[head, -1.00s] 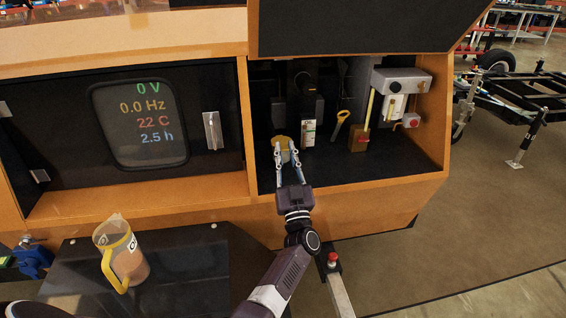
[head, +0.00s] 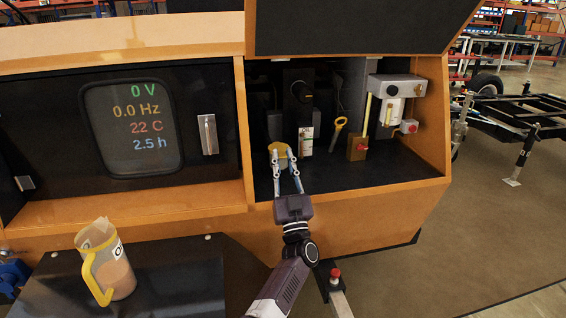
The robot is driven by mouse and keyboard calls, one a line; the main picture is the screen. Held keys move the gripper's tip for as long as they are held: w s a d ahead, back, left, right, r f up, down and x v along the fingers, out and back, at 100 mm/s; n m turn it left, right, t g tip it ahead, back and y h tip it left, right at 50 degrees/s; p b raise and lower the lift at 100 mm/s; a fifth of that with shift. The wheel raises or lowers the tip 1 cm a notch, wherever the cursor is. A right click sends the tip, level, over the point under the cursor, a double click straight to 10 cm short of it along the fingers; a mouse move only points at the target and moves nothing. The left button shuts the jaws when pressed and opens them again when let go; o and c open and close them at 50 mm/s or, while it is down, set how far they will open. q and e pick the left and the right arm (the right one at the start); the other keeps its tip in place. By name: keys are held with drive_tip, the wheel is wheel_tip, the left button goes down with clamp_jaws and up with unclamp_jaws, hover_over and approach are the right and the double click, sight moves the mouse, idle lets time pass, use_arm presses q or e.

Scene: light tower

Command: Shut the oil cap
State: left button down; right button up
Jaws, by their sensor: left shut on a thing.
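The oil cap (head: 279,150) is a round yellow disc in the left part of the open orange compartment. My left gripper (head: 283,165) reaches into the compartment from below, with its two fingers shut on the cap. The fingers cover part of the cap's lower side. The filler opening under the cap cannot be made out. My right gripper is not in view.
A yellow-handled dipstick (head: 340,124), an oil bottle or box (head: 306,138) and a brown block with a red knob (head: 357,147) stand right of the cap. A jug with a yellow handle (head: 106,262) stands on the black surface (head: 190,280) at lower left. A display panel (head: 132,128) is left of the compartment.

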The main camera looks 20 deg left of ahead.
use_arm(q)
drive_tip(key=shift+a+r, duration=0.2)
drive_tip(key=shift+r, duration=0.1)
drive_tip(key=c, duration=2.1)
unclamp_jaws()
drive_tip(key=shift+w, duration=0.1)
drive_tip(key=o, duration=0.3)
drive_tip(key=shift+w+a+f, duration=0.1)
drive_tip(key=shift+w+f, duration=0.05)
drive_tip(key=shift+f, duration=0.15)
drive_tip(key=shift+o, duration=0.2)
drive_tip(key=shift+d, duration=0.2)
drive_tip(key=v, duration=0.7)
drive_tip(key=shift+f, duration=0.15)
